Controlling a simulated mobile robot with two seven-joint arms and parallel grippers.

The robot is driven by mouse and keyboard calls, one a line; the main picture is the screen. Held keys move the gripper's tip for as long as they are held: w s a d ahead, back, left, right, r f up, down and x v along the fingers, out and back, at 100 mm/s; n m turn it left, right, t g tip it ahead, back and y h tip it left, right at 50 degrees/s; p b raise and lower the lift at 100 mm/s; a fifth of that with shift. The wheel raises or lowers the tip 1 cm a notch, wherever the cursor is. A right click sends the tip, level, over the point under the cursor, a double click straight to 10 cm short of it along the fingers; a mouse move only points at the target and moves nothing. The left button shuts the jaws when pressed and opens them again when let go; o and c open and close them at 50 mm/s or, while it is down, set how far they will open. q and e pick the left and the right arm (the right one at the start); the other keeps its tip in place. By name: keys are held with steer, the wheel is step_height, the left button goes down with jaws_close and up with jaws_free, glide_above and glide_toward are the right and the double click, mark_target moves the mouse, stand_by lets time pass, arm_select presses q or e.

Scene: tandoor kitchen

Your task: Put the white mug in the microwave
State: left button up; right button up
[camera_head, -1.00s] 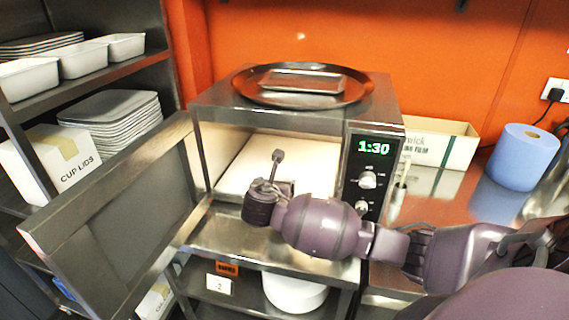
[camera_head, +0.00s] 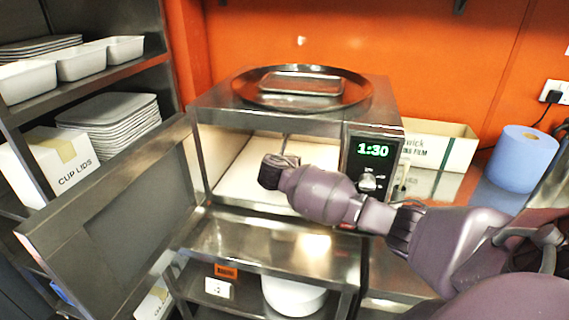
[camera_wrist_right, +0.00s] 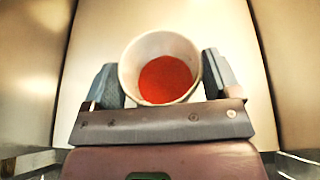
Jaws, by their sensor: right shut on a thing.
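The microwave (camera_head: 215,118) stands on a steel shelf with its door (camera_head: 115,215) swung open to the left. Its display reads 1:30. My right gripper (camera_head: 272,170) reaches through the microwave's opening from the front right. In the right wrist view the gripper (camera_wrist_right: 160,80) is shut on the white mug (camera_wrist_right: 160,43), one finger on each side. The mug looks upright and holds something red. Pale cavity walls surround it. I cannot tell whether the mug touches the cavity floor. In the head view my own arm hides the mug. My left gripper is not in view.
A round dark tray with a smaller metal tray (camera_head: 300,84) lies on top of the microwave. A blue paper roll (camera_head: 522,158) and a film box (camera_head: 445,150) stand at the right. A shelf with white containers (camera_head: 80,62) and a cup-lids box (camera_head: 45,165) is at the left.

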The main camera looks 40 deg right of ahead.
stand_by(0.3)
steer(key=o, duration=1.4)
steer(key=shift+s+f, duration=0.1)
steer(key=shift+f, duration=0.1)
steer(key=shift+a, duration=0.1)
steer(key=shift+s+a+r, duration=0.25)
steer(key=s+a, duration=0.8)
steer(key=a, duration=0.1)
steer(key=shift+s, duration=0.25)
